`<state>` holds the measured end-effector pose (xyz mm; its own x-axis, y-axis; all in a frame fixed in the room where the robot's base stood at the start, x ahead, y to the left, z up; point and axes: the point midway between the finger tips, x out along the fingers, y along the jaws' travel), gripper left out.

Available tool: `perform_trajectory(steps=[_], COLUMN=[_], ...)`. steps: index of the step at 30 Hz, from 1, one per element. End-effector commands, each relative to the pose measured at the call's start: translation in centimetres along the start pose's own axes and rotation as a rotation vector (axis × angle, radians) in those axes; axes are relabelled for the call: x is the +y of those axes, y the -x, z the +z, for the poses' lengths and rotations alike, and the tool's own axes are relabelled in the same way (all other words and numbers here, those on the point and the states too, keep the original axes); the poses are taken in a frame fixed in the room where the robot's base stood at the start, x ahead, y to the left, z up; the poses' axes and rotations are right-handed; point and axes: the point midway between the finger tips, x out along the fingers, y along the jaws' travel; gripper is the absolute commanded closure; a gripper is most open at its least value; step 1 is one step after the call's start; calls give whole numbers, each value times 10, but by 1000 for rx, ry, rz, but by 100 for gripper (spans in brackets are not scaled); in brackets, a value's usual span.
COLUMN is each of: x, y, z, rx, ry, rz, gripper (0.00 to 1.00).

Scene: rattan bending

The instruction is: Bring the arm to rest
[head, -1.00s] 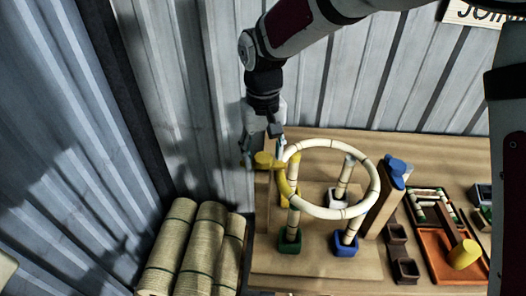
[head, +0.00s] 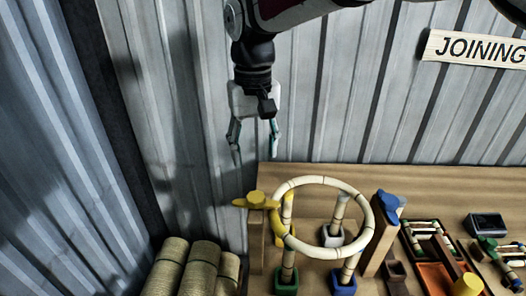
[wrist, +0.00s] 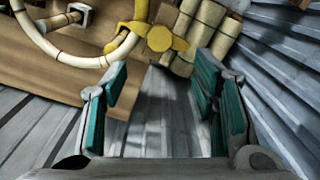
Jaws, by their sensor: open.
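My gripper (head: 254,152) hangs pointing down in front of the corrugated wall, above and left of the workbench (head: 400,178). Its jaws are apart and nothing is between them. In the wrist view my gripper (wrist: 160,105) also shows its two teal pads wide apart, with the wall's grey panels behind. The rattan ring (head: 318,181) rests on upright poles over the bench, apart from my gripper. The yellow-topped post (head: 257,215) stands at the ring's left, below my gripper.
A blue-topped post (head: 388,212) stands right of the ring. An orange tray (head: 437,278), a yellow cylinder (head: 467,286) and a dark box (head: 486,224) lie further right. Rattan rolls (head: 201,268) stand left of the bench. A JOINING sign (head: 478,49) hangs on the wall.

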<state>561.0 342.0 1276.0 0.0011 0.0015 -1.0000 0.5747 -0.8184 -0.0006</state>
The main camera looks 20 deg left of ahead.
Motion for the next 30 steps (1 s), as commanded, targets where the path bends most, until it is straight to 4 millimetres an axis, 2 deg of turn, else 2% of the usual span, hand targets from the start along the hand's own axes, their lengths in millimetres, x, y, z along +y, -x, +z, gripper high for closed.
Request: perform_trajectory(steps=[9,11,14,17,21,27,30], x=[4,11,34,66,108,153,169], y=[2,7,20,37,55,65,64], z=[2,6,22,48,94,166,202], rx=[4,13,45,90,155,248,296], ry=[-5,-16,-52,-105,-188,-313,-376], rz=[2,5,15,30,53,83,99], gripper=[46,46,46,46,46,46,46])
